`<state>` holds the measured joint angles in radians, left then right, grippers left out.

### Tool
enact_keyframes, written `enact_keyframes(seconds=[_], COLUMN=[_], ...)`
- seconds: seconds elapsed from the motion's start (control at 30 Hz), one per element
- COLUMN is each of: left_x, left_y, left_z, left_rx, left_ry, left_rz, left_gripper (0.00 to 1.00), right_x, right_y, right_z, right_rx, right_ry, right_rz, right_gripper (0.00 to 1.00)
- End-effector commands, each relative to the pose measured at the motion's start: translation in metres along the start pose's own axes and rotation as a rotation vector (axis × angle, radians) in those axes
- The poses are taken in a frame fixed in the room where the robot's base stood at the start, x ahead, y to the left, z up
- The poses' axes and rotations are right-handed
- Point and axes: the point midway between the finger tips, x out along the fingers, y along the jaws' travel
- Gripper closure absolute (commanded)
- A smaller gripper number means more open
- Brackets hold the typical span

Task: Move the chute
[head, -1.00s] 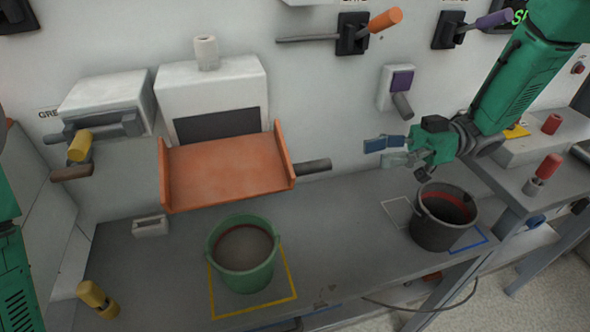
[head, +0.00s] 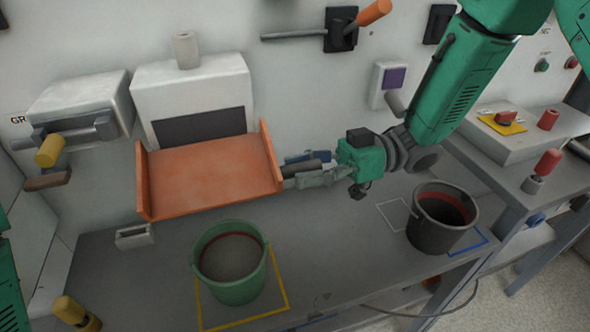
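The chute (head: 208,176) is an orange tray with raised side walls, mounted below the white hopper box on the wall. Its dark handle (head: 301,168) sticks out from the right wall of the tray. My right gripper (head: 304,169) is at this handle, with one finger above it and one below. The fingers look open around the handle, and contact is hard to tell. The green bucket (head: 231,286) stands below the chute inside a yellow outline. My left gripper is out of view; only a bit of my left arm shows at the left edge.
A black bucket (head: 436,231) stands at the right of the bench, beside white and blue outlines. A yellow-handled valve (head: 50,151) is left of the chute. A lever with an orange grip (head: 373,11) is on the wall above. The bench between the buckets is clear.

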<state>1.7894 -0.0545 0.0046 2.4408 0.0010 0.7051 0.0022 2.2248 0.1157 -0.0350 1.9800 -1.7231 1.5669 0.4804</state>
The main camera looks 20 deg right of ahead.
Motion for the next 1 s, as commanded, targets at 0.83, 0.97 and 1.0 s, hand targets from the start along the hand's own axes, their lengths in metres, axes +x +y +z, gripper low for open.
enact_keyframes(seconds=[0.83,0.97,1.0], left_x=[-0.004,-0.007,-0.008], left_y=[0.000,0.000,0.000], left_z=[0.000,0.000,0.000], left_rx=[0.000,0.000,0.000], left_ry=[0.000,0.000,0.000], left_rz=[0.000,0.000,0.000], left_gripper=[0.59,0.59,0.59], right_x=[0.014,0.018,0.018], right_y=[0.000,0.000,0.000], right_z=[-0.002,-0.003,-0.004], right_rx=[0.015,0.030,0.034], right_ry=[-0.001,0.001,0.001], right_rz=[0.001,0.002,0.003], right_gripper=[1.00,1.00,1.00])
